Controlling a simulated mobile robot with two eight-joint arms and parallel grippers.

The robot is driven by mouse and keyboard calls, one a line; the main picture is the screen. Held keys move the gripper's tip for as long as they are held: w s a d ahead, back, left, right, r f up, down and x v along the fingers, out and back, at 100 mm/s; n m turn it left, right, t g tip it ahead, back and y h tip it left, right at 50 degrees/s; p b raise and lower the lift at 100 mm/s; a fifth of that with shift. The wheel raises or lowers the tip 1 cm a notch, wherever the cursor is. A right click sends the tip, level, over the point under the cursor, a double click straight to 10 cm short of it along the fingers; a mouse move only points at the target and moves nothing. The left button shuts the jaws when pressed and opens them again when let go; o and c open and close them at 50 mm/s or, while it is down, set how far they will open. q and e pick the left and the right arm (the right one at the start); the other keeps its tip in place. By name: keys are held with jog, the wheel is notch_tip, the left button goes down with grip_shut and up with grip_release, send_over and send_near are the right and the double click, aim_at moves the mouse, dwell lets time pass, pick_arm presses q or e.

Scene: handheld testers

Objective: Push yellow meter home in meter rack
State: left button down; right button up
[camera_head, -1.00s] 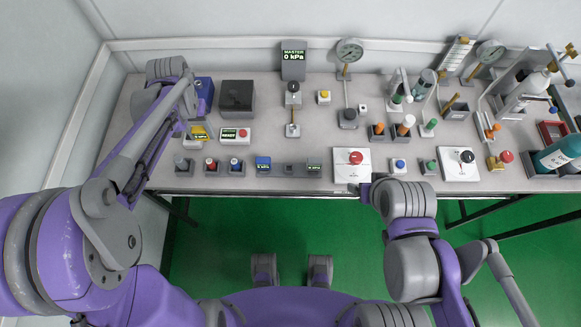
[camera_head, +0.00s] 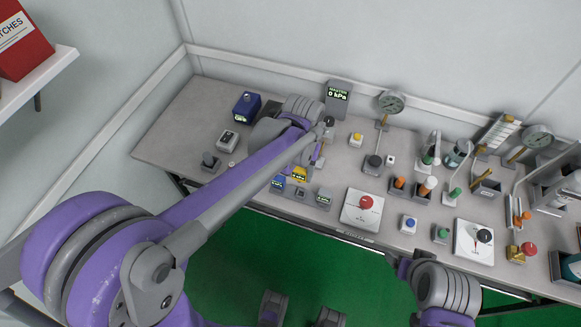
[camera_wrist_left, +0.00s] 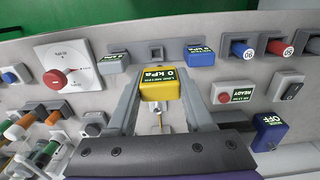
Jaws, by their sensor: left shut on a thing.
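The yellow meter (camera_head: 299,174), reading 0 kPa, is between the fingers of my left gripper (camera_wrist_left: 158,108), which is shut on it. In the left wrist view the yellow meter (camera_wrist_left: 158,84) is in front of the meter rack's empty square slot (camera_wrist_left: 156,51). A blue meter (camera_wrist_left: 199,57) and a grey meter (camera_wrist_left: 114,63) sit on either side of that slot. In the head view the blue meter (camera_head: 278,182) and the grey meter (camera_head: 323,197) flank the yellow one. I cannot tell whether the yellow meter touches the rack. My right gripper (camera_head: 400,264) is near the front edge; its opening is unclear.
A white panel with a red knob (camera_head: 363,204) stands right of the rack. A MASTER display (camera_head: 338,96) and a gauge (camera_head: 390,103) stand behind. A READY box (camera_wrist_left: 231,94) and a dark blue OFF box (camera_wrist_left: 269,133) lie on the other side.

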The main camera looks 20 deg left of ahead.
pick_arm(q)
jog(key=shift+s+d, duration=0.2)
jog(key=shift+d, duration=0.2)
jog(key=shift+w+a, duration=0.1)
jog(key=b, duration=0.3)
send_over(301, 195)
jog(key=shift+f, duration=2.25)
jog(key=shift+f+b, duration=1.2)
jog(key=shift+f, duration=0.3)
